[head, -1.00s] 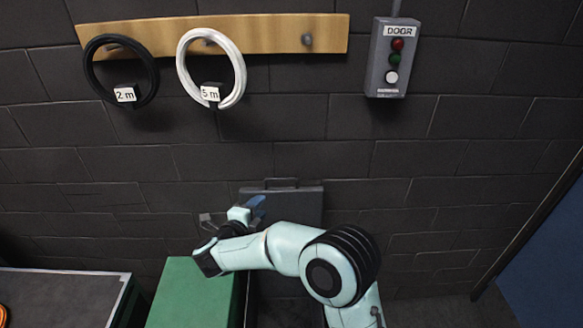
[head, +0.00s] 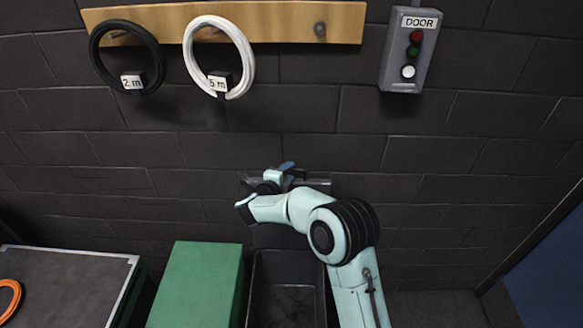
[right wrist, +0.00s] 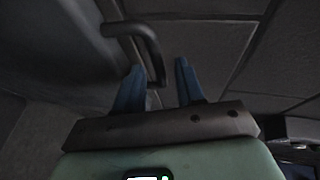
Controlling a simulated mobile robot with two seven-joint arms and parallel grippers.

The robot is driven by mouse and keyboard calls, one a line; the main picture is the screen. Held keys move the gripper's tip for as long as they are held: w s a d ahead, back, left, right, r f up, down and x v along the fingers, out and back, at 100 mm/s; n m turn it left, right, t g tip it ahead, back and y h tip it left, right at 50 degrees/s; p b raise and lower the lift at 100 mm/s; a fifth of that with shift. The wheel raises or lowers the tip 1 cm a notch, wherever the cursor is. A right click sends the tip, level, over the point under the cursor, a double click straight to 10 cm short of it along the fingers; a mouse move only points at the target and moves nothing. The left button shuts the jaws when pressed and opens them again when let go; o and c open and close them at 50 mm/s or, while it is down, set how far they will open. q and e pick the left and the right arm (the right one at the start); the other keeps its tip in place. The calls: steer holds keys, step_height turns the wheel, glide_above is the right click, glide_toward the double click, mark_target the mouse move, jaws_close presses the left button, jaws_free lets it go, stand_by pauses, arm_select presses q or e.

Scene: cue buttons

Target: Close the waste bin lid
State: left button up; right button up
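The dark waste bin (head: 285,306) stands open on the floor against the wall, its inside visible in the head view. Its grey lid (head: 320,185) is raised at the back by the wall, mostly hidden behind my right gripper. My right gripper (head: 287,170) is at the lid's upper edge. In the right wrist view, the dark lid handle (right wrist: 148,45) reaches down toward the gap between the blue fingers of my right gripper (right wrist: 158,78). The fingers are apart; contact with the handle cannot be told. The lid panel (right wrist: 55,50) fills the left. My left gripper is out of view.
A green box (head: 198,285) stands close left of the bin. A grey-topped table (head: 70,290) with an orange ring (head: 8,298) is further left. A door button box (head: 410,50) and a rack with cable rings (head: 218,57) are on the wall above. A blue panel (head: 550,260) is at right.

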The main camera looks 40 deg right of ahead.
steer(key=shift+x, duration=1.55)
steer(key=shift+s, duration=0.1)
steer(key=shift+c, duration=0.3)
jaws_close()
